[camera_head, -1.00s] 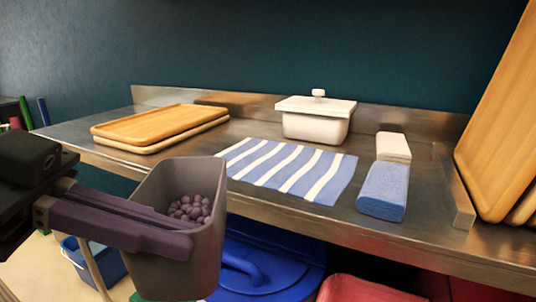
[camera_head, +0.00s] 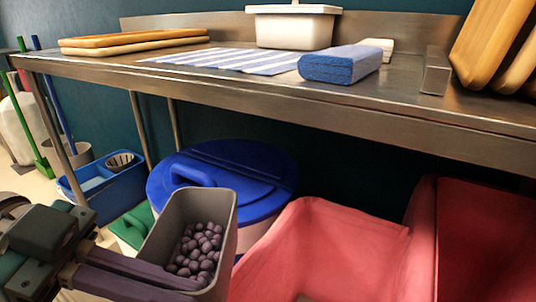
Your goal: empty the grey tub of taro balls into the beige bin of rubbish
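The grey tub (camera_head: 226,250) is in the lower middle of the head view, tilted so that its open top faces me. Several purple taro balls (camera_head: 204,240) lie inside it. My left gripper (camera_head: 180,282) comes in from the lower left and is shut on the tub's near wall, holding it below the counter's level. Behind the tub stands a pale bin (camera_head: 256,231) with a blue lid (camera_head: 215,172) on it; the tub hides part of it. I cannot tell whether this is the beige bin of rubbish. My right gripper is out of view.
A red bin (camera_head: 322,245) stands open to the right of the tub. The steel counter (camera_head: 250,88) runs above, bearing a blue cloth (camera_head: 340,66), a white lidded container (camera_head: 292,30) and wooden trays (camera_head: 135,38). A blue bucket (camera_head: 110,195) stands at left.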

